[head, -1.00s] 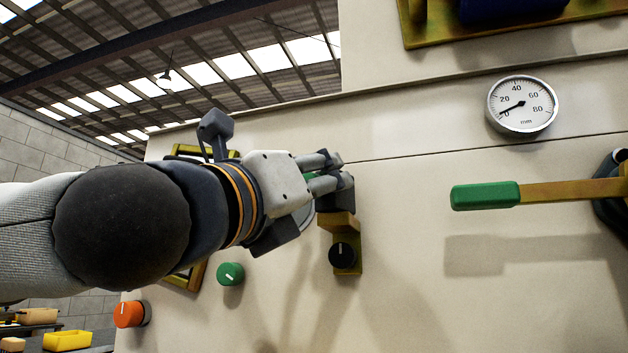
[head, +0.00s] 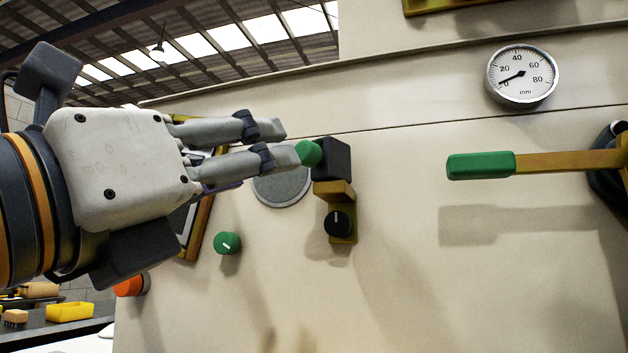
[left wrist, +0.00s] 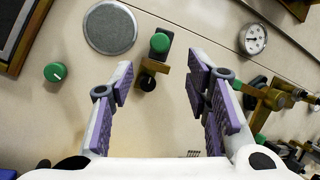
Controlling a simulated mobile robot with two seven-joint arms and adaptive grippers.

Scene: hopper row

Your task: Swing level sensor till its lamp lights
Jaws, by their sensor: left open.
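A dark block (head: 332,159) with a green rounded cap (head: 308,153) looks like the level sensor. It sits on a brown-yellow bracket (head: 335,192) above a black knob (head: 338,223). In the left wrist view its green cap (left wrist: 159,43) shows ahead, in line with the gap between the fingers. I cannot tell whether any lamp is lit. My left gripper (head: 289,142) is open and empty, left of the block. In the head view its lower fingertip overlaps the cap's edge; contact is unclear. It also shows in the left wrist view (left wrist: 158,62). My right gripper is not in view.
A round grey disc (head: 283,186) is on the cream panel beside the block. A green knob (head: 227,243) and an orange knob (head: 130,285) are lower left. A green-handled lever (head: 481,165) sticks out at right below a dial gauge (head: 521,76). The panel between block and lever is clear.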

